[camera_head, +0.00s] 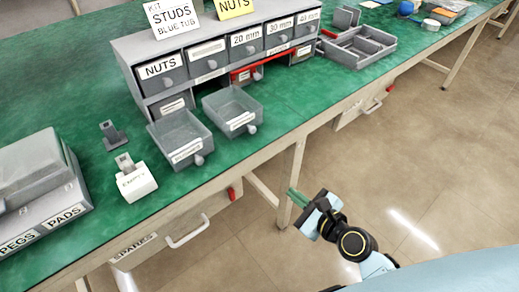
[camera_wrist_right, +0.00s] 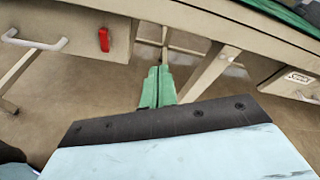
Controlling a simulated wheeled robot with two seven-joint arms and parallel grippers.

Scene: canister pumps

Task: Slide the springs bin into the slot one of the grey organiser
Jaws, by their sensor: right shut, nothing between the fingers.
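The grey organiser (camera_head: 148,86) stands on the green bench with labelled drawers along its top row and openings in its lower row. Two clear grey bins are out in front of it: a left bin (camera_head: 180,138) and a right bin (camera_head: 233,108), each with a label and a knob. Their labels are too small to read surely, so I cannot tell which is the springs bin. My right gripper (camera_head: 297,196) is shut and empty, beyond the bench's front edge and well apart from both bins. Its green fingers show in the wrist view (camera_wrist_right: 157,88). My left gripper is out of view.
A red-framed bin (camera_head: 247,75) sits in the lower row. A divided grey tray (camera_head: 358,46) is at right. Under-bench drawers have protruding handles (camera_head: 188,232).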

